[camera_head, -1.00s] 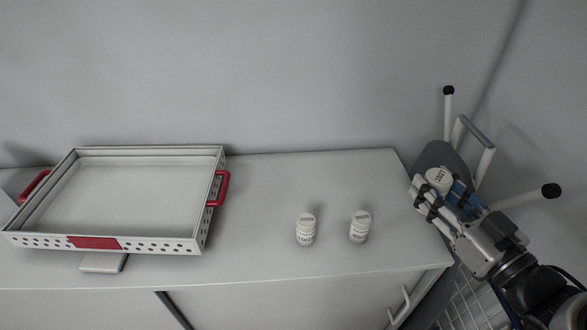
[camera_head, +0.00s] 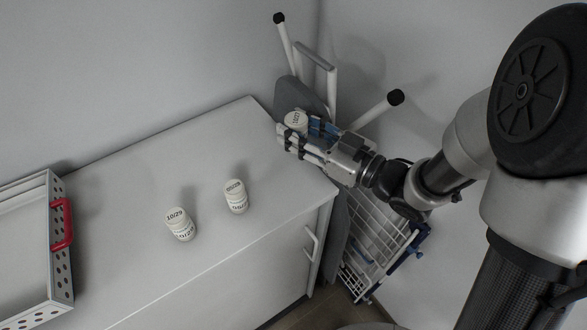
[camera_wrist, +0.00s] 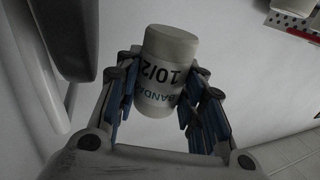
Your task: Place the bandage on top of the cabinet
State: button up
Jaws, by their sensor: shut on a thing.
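My gripper (camera_head: 309,139) is shut on a white bandage roll (camera_head: 296,119) with dark print, held at the right end of the white cabinet (camera_head: 262,150). In the wrist view the bandage (camera_wrist: 165,70) sits tilted between the blue-padded fingers, with "10/2" and "BAND" readable. Two similar white rolls stand on the cabinet top, one roll (camera_head: 181,224) to the left and another roll (camera_head: 236,197) nearer my gripper. I cannot tell whether the held bandage is over the cabinet top or just beyond its edge.
A metal tray with a red handle (camera_head: 61,224) sits on the cabinet at the left. A folded grey item with white legs (camera_head: 331,92) leans in the corner behind my gripper. A white wire rack (camera_head: 377,243) stands at the cabinet's right. The cabinet top between rolls and gripper is clear.

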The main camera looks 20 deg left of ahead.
notch_tip(320, 180, down, 12)
jog(key=shift+f+b, duration=0.2)
jog(key=shift+b, duration=0.75)
jog(key=shift+s, duration=0.1)
jog(key=shift+f, duration=0.2)
jog(key=o, duration=0.5)
jog(key=shift+o, duration=0.7)
jog(key=shift+r, duration=0.1)
jog(key=shift+r, duration=0.25)
jog(key=v, duration=1.2)
jog(key=shift+f, duration=0.2)
